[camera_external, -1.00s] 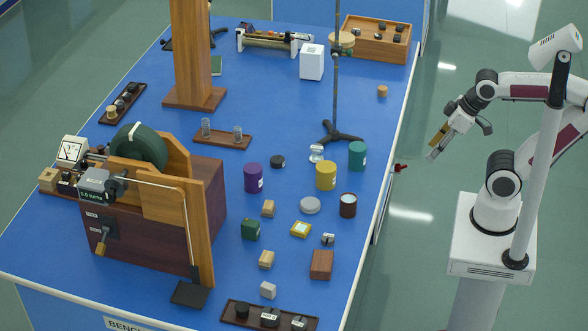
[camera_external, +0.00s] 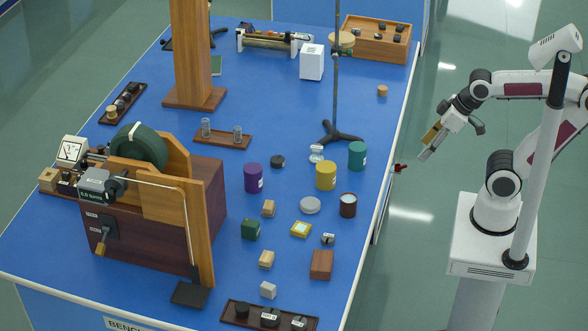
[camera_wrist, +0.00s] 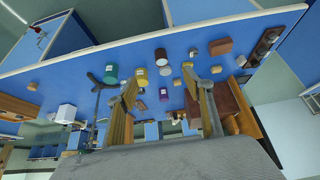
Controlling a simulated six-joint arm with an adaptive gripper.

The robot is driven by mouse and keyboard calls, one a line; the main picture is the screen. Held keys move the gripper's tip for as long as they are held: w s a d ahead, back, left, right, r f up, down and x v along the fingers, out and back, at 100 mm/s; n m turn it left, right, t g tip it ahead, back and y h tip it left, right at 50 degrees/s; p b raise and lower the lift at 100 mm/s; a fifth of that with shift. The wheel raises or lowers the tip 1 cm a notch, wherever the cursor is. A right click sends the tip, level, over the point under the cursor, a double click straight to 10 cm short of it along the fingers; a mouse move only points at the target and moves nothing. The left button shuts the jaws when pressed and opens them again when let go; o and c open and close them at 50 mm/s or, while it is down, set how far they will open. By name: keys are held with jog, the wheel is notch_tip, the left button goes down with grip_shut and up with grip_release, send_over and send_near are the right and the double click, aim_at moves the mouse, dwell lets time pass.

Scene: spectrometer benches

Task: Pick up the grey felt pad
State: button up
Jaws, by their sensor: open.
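A flat, round, light grey disc (camera_external: 310,205) lies on the blue bench, between the yellow cylinder and the dark red jar. It looks most like the grey felt pad, but I cannot tell its material. The disc also shows small in the wrist view (camera_wrist: 165,71), between the fingers but far beyond them. My gripper (camera_external: 426,152) is open and empty. It hangs out past the bench's right edge, well apart from the disc. In the wrist view, my gripper (camera_wrist: 162,82) has its two tan-faced fingers spread apart.
A yellow cylinder (camera_external: 326,175), a dark red jar (camera_external: 348,205) and a yellow square piece (camera_external: 300,229) stand close around the disc. A teal cylinder (camera_external: 357,156) and a tall rod stand (camera_external: 337,90) are farther back. A red-handled fitting (camera_external: 400,168) projects at the bench's right edge.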

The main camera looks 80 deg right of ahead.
jog(key=w+a+f+t, duration=0.15)
jog(key=w+f, duration=0.25)
jog(key=w, duration=0.9)
jog(key=w+a+f+t, duration=0.1)
jog(key=w+f+t, duration=0.15)
jog(key=w, duration=1.05)
jog(key=w+f+t, duration=0.1)
jog(key=w+f, duration=0.6)
jog(key=f, duration=0.1)
jog(key=t+y, duration=0.1)
jog(key=t, duration=0.1)
send_near(272, 204)
jog(key=shift+w+r+n, duration=0.2)
jog(key=shift+w+n, duration=0.2)
jog(key=shift+w, duration=0.2)
jog(key=shift+w+a+f, duration=0.1)
jog(key=shift+a+f, duration=0.05)
jog(key=shift+f, duration=0.6)
jog(key=shift+t, duration=0.3)
jog(key=shift+x, duration=1.25)
jog(key=shift+w, duration=0.1)
